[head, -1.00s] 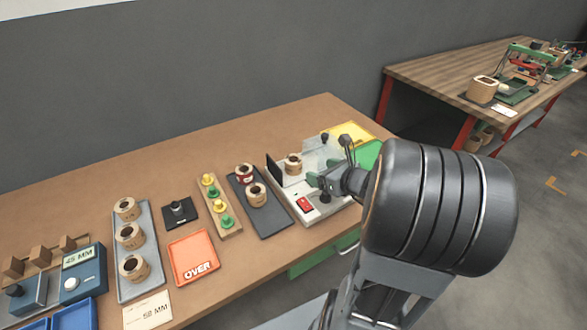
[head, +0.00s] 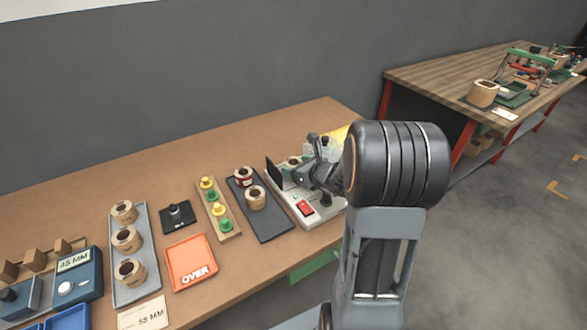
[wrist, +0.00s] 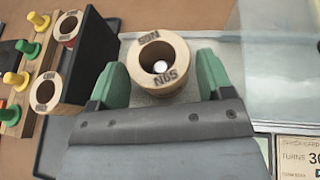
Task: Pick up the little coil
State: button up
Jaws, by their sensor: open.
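A small tan wooden coil (wrist: 150,52) with dark lettering on its rim stands on the light base of a tester (head: 305,212). In the wrist view its open bore faces me, with a bright spot inside. My gripper (wrist: 161,82) is open, its two green fingertips on either side of the coil's near part, with a gap at each side. In the head view my gripper (head: 308,172) is over the tester, and it mostly hides that coil (head: 293,161). How deep the fingers reach around it, I cannot tell.
A dark tray (head: 270,226) beside the tester holds two more coils. A pegged board (head: 229,237), orange OVER tray (head: 190,262) and grey tray (head: 135,293) with three coils lie further left. A black upright plate (wrist: 92,60) and clear panel (wrist: 280,60) flank the coil.

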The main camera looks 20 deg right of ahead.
jog(key=shift+w, duration=0.1)
jog(key=c, duration=0.8)
